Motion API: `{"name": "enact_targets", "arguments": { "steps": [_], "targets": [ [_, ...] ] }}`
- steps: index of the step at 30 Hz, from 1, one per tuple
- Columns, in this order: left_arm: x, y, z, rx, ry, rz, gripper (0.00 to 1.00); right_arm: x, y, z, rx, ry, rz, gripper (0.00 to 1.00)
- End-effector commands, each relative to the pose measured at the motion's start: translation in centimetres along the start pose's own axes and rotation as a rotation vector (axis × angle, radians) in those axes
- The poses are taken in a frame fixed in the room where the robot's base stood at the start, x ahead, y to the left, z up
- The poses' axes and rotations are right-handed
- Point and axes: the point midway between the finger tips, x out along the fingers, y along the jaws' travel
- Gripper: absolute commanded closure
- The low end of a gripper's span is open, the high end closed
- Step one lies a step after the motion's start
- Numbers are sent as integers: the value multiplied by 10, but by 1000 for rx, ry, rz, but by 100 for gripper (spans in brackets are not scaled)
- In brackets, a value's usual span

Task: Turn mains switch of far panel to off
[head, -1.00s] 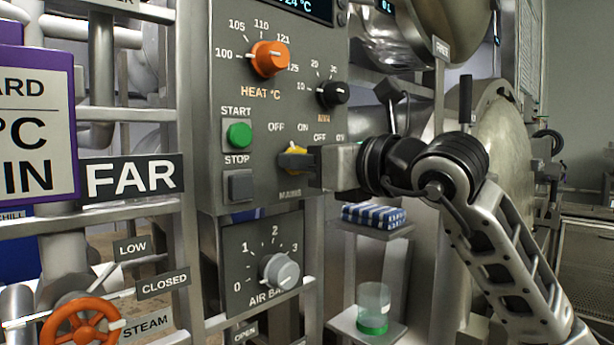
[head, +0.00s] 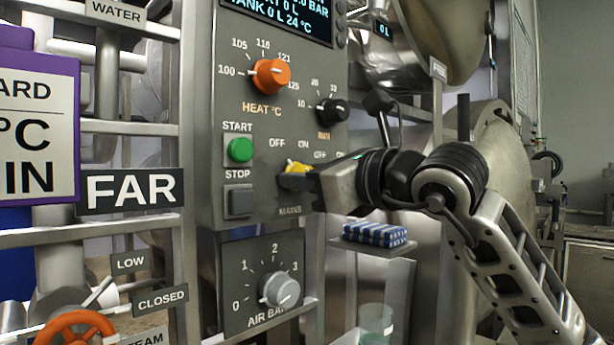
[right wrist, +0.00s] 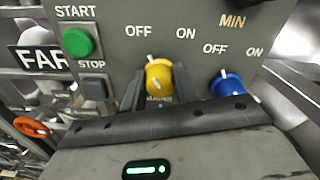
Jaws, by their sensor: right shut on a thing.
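The far panel (head: 262,215) is a grey box with a FAR label (head: 130,190) beside it. Its mains switch is a yellow knob (head: 297,167) low on the panel, above the word MAINS, with OFF and ON marked over it. It also shows in the right wrist view (right wrist: 159,77), where its white pointer leans up and left, towards OFF. My right gripper (head: 296,178) is shut on the yellow knob, a finger on each side, and hides part of it. My left gripper is not in view.
A blue knob (right wrist: 227,84) with its own OFF and ON sits right of the yellow one. Green START (head: 239,150) and grey STOP (head: 240,202) buttons are to the left. An AIR BAR dial (head: 279,290) is below, and a shelf with a blue striped pack (head: 375,234) is lower right.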

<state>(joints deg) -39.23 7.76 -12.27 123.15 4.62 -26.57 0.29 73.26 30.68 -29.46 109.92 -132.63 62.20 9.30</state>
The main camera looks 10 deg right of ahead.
Motion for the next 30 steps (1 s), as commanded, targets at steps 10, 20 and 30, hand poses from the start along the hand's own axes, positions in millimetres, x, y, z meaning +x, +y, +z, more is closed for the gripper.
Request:
{"name": "enact_targets", "arguments": {
  "steps": [10,20,30],
  "targets": [
    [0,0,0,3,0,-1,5,0,0,0,-1,0,-1,48],
    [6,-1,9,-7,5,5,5,-39,0,-3,-5,-2,-4,48],
    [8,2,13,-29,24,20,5,-120,0,-2,-5,-2,-5,48]
  ]
}}
